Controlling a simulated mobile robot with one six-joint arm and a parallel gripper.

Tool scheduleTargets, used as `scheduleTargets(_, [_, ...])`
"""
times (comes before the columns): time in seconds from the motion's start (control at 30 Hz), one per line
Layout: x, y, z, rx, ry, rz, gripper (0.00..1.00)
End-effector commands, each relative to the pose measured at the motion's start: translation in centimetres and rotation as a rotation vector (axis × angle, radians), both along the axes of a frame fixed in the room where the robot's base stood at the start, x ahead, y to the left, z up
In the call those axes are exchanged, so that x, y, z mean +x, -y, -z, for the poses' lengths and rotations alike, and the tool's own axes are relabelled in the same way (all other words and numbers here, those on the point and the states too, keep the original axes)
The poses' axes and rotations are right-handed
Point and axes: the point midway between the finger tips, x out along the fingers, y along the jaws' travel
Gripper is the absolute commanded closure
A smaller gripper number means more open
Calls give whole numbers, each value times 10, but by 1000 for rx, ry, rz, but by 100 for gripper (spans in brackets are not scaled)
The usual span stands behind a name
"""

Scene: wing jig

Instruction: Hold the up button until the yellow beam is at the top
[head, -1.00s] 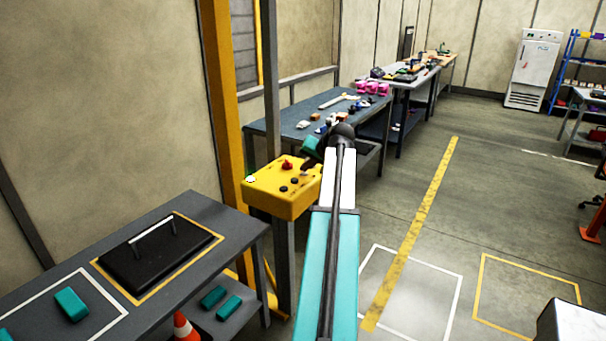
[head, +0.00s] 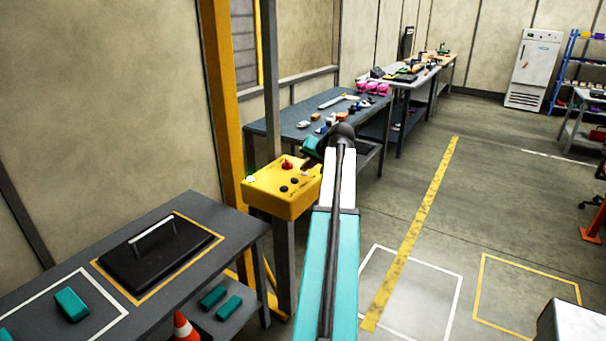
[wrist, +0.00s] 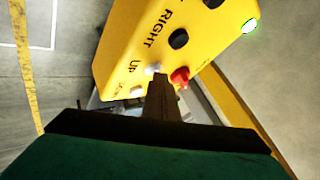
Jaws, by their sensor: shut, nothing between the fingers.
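The yellow control box (head: 290,206) is mounted on a post in the head view. In the wrist view the box (wrist: 112,62) shows labels reading RIGHT and UP. A white button (wrist: 153,68) sits beside the UP label, and another white button (wrist: 137,91) sits by a partly hidden label. My gripper (wrist: 158,82) is shut and empty, with its tips right at the white UP button. I cannot tell whether they press it. In the head view my gripper (head: 307,167) is over the box's far right end. I cannot identify the moving yellow beam.
A red knob (wrist: 180,76), black buttons and a lit green lamp (wrist: 249,26) are on the box. A yellow upright (head: 222,100) stands behind it. A grey table (head: 195,205) is at left, and a cluttered blue-grey bench (head: 285,125) lies beyond. The floor at right is mostly clear.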

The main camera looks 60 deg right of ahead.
Motion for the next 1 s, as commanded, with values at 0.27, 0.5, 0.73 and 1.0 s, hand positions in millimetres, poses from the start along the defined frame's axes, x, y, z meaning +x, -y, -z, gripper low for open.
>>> scheduleTargets(0.27, [0,0,1,1,-1,0,100])
scheduleTargets(0.5, [0,0,0,1,-1,0,100])
scheduleTargets(0.73, [0,0,-8,0,-1,1,100])
scheduleTargets(1.0, [0,0,-17,0,0,0,100])
